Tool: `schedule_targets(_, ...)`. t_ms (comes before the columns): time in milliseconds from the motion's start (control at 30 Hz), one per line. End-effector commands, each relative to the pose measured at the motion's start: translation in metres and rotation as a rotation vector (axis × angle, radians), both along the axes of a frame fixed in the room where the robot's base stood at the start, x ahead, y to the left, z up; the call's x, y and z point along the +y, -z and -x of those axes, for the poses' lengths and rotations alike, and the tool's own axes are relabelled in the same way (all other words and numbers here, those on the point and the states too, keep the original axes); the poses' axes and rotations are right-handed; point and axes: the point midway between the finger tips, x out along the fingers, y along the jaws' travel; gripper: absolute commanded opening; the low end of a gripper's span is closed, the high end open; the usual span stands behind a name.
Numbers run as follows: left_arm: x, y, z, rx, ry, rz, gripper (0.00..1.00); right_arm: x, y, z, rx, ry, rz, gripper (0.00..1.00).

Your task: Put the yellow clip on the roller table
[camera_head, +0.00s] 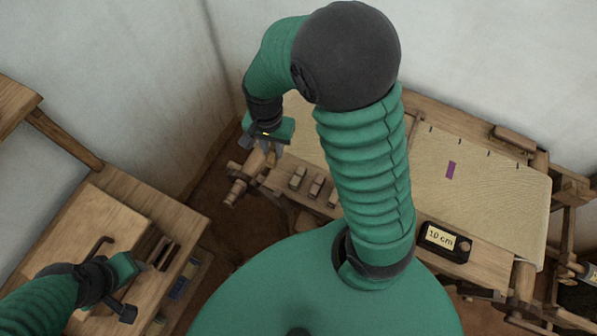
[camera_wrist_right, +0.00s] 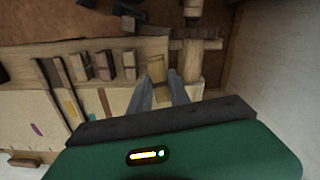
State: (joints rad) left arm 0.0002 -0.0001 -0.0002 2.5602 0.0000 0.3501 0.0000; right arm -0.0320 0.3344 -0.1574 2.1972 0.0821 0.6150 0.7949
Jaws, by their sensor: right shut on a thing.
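My right gripper (camera_head: 272,152) is at the far left end of the loom, above the wooden beam. In the right wrist view its grey fingers (camera_wrist_right: 164,92) are shut on a small tan-yellow block, which I take for the yellow clip (camera_wrist_right: 161,95). The fingers hide part of it, and I cannot tell whether it touches the wood below. My left gripper (camera_head: 146,264) is over the wooden table (camera_head: 95,222) at the left, beside dark wooden pieces; its jaw opening is unclear. I cannot tell for sure which surface is the roller table.
Several small wooden blocks (camera_head: 316,186) stand in a row on the beam, also in the wrist view (camera_wrist_right: 103,66). Pale cloth (camera_head: 500,195) with a purple mark covers the loom. A black box marked "10 cm" (camera_head: 444,241) sits at its front edge. Walls stand close behind.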

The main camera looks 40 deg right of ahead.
Motion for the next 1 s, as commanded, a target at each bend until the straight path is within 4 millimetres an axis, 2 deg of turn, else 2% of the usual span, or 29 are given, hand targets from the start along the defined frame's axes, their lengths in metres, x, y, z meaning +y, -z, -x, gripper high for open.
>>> schedule_targets(67, 0.000, -0.002, 0.000, 0.000, 0.001, 0.000, 0.36, -0.005, -0.002, 0.004, -0.001, 0.129, 0.000, 0.00)
schedule_targets(133, 0.000, -0.001, 0.000, 0.000, 0.001, 0.000, 0.36, -0.007, 0.006, 0.006, 0.003, 0.190, 0.000, 0.00)
schedule_targets(300, 0.000, 0.003, 0.000, 0.000, 0.001, 0.000, 0.36, -0.007, 0.046, 0.006, 0.006, 0.206, 0.000, 0.00)
schedule_targets(600, 0.000, 0.007, 0.000, 0.000, 0.000, 0.000, 0.36, -0.007, 0.095, 0.007, 0.003, 0.202, 0.001, 0.00)
schedule_targets(933, 0.000, 0.008, 0.000, 0.000, 0.000, 0.000, 0.36, -0.007, 0.101, 0.006, 0.000, 0.200, 0.001, 0.00)
schedule_targets(967, 0.000, 0.008, 0.000, 0.000, 0.000, 0.000, 0.36, -0.007, 0.101, 0.006, 0.000, 0.200, 0.001, 0.24)
schedule_targets(1000, 0.000, 0.007, 0.000, 0.000, 0.000, 0.000, 0.36, -0.007, 0.100, 0.006, 0.000, 0.200, 0.001, 0.29)
